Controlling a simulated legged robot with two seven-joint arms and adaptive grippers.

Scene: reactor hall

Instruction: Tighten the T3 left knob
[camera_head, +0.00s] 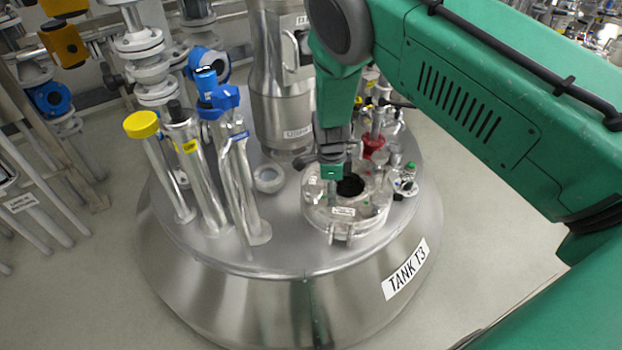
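The tank marked TANK T3 (330,290) is a wide steel vessel in the middle of the view. A round hatch (343,213) with a dark opening sits on its top, right of centre. Small metal clamps or knobs stand around the hatch rim, but I cannot tell which is the left knob; the gripper covers part of that side. My green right arm comes in from the right and bends down over the hatch. Its gripper (332,168) is at the hatch's back left edge, pointing down; its fingers are too small and dark to tell open from shut. My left gripper is out of view.
Steel pipes with a yellow cap (141,125) and a blue valve (217,100) rise from the tank top on the left. A steel cylinder (282,90) stands behind the hatch. A red fitting (373,146) is close to the gripper's right. Floor is clear at lower left.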

